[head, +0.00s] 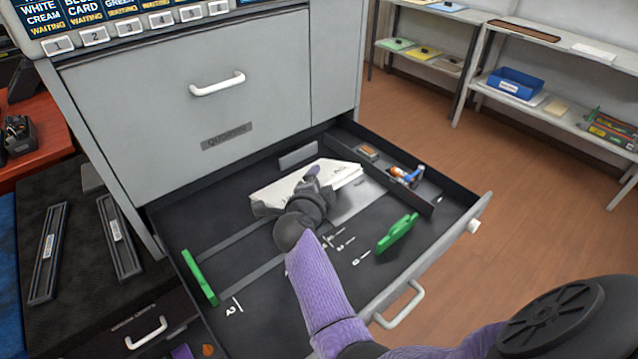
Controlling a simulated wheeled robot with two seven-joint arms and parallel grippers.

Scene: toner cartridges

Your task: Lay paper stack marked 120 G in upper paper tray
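A white paper stack (342,172) is at the back middle of the open dark paper tray (262,320). Its marking is not readable. My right gripper (312,176) is at the stack, over its near side, and hides part of it. Whether its fingers are closed on the paper, and whether the stack rests fully on the tray floor, I cannot tell. Green guides stand at the tray's left (199,278) and right (398,233). White size marks, including A3, show on the floor. My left gripper is not in view.
A closed grey front with a white handle (217,84) rises behind the tray. A side compartment holds a small blue-and-orange item (406,175). Shelves with a blue bin (516,83) stand at right. A dark cabinet (90,250) is at left. The tray's front floor is clear.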

